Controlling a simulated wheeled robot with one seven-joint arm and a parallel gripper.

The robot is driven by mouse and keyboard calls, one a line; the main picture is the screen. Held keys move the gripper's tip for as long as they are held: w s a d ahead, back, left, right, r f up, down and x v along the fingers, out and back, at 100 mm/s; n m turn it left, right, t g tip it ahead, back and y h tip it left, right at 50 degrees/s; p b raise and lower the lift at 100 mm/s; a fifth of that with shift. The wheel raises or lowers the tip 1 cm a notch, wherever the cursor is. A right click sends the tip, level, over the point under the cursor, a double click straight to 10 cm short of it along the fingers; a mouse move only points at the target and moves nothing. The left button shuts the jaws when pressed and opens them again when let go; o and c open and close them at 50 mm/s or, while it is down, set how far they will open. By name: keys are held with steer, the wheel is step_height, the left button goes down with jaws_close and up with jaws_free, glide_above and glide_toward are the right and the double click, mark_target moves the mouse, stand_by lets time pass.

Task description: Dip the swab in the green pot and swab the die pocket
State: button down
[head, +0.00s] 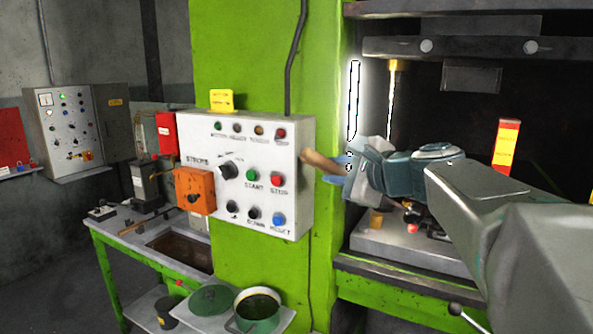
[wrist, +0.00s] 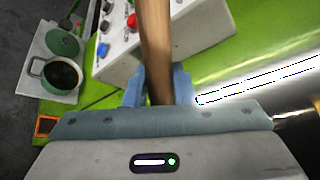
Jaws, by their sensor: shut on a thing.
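My gripper (head: 345,166) is shut on the swab's wooden handle (head: 318,161), in front of the green column beside the press opening. In the wrist view the handle (wrist: 155,45) stands between the blue fingers (wrist: 158,90) and runs off the top edge. I cannot make out the swab's head. The green pot (head: 241,324), open with dark contents, stands on a low shelf below the control box; it also shows in the wrist view (wrist: 37,70). The grey die block (head: 375,241) lies in the press, partly behind my arm; its pocket cannot be made out.
The white control box (head: 294,205) with its orange switch box (head: 190,190) is close to the handle's end. A green lid (head: 211,299) lies beside the pot. A workbench (head: 130,237) stands left.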

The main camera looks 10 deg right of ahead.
steer(key=w+d+f, duration=0.1)
steer(key=w+d, duration=0.1)
steer(key=d, duration=0.4)
steer(key=w+d+f, duration=0.2)
steer(key=w+d, duration=0.1)
steer(key=d, duration=0.4)
steer(key=shift+f+b, duration=0.15)
steer(key=shift+b, duration=0.25)
steer(key=shift+s+d, duration=0.1)
steer(key=shift+f+b, duration=1.2)
steer(key=shift+b, duration=0.2)
stand_by(1.7)
stand_by(0.6)
steer(key=shift+w+d, duration=0.15)
steer(key=shift+w, duration=0.15)
steer(key=shift+s, duration=0.15)
steer(key=shift+s+a+b, duration=0.35)
steer(key=shift+s+a, duration=0.05)
